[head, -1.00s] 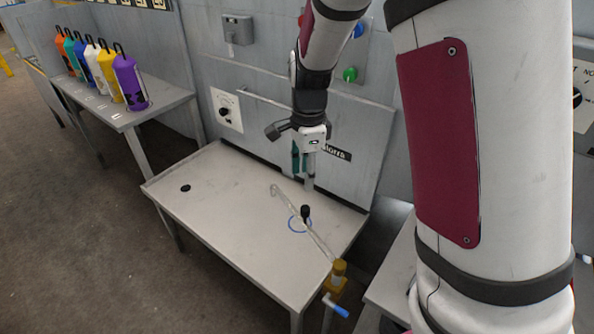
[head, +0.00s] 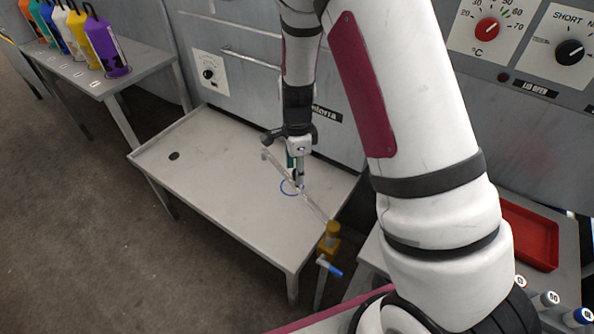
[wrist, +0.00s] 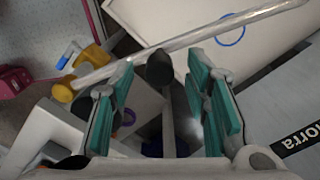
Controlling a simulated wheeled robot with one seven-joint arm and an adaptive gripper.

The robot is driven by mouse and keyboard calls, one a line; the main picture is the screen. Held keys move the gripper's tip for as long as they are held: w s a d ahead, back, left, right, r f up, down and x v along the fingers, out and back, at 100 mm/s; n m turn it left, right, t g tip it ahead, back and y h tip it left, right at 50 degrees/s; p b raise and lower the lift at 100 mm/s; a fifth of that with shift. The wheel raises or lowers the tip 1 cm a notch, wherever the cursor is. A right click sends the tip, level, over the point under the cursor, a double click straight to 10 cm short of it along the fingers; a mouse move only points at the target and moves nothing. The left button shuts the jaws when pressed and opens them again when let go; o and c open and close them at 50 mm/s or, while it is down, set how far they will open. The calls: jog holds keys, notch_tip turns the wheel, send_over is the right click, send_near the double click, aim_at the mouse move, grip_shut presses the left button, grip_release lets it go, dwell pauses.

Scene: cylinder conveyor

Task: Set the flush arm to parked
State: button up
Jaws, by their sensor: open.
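The flush arm (head: 314,206) is a pale, thin pipe. It runs from a yellow pivot (head: 331,236) at the table's right corner over the tabletop to a bent far end. In the wrist view the pipe (wrist: 205,35) crosses from the yellow joint at left to the upper right, with a black knob (wrist: 159,68) on it. My gripper (head: 297,181) is over the pipe, near the knob. In the wrist view its teal fingers (wrist: 162,82) are open, with the knob seen between their tips. I cannot tell whether they touch it.
The grey table (head: 225,205) has a blue ring (head: 289,187) under the pipe and a dark hole (head: 174,156) at left. A blue-handled valve (head: 329,267) hangs by the pivot. Colored bottles (head: 104,45) stand on a bench at upper left. A red tray (head: 530,235) is at right.

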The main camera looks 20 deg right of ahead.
jog(key=shift+f, duration=0.7)
grip_shut()
